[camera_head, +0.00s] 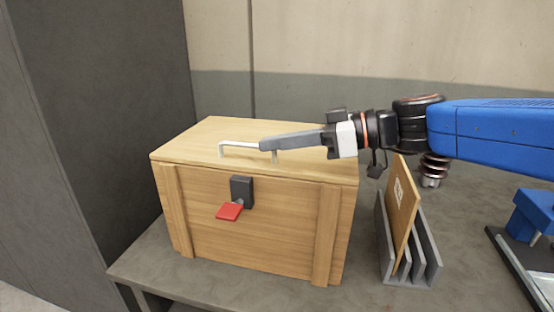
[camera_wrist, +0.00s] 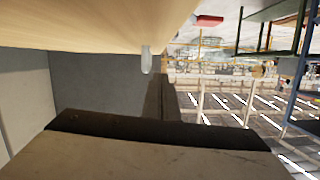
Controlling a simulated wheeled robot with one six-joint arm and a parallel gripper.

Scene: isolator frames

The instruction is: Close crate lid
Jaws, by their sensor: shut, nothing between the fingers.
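The wooden crate (camera_head: 260,225) stands on the grey table with its lid (camera_head: 195,145) lying down flat on top. A pale bar handle (camera_head: 237,144) rises from the lid. On the front, a dark latch (camera_head: 242,190) has its red tab (camera_head: 229,211) sticking outward. My gripper (camera_head: 264,142) is shut and empty, lying level just above the lid, its tip at the handle's right end; I cannot tell if they touch. In the wrist view, the lid (camera_wrist: 90,25) fills the upper left, with the handle (camera_wrist: 147,60) end-on and the red tab (camera_wrist: 208,21) beyond.
A grey slotted rack (camera_head: 428,262) holding a thin wooden board (camera_head: 403,205) stands close to the right of the crate. A blue device (camera_head: 535,214) is at the far right. A dark grey wall panel (camera_head: 100,100) is at the left. Bare table (camera_head: 300,298) shows in front.

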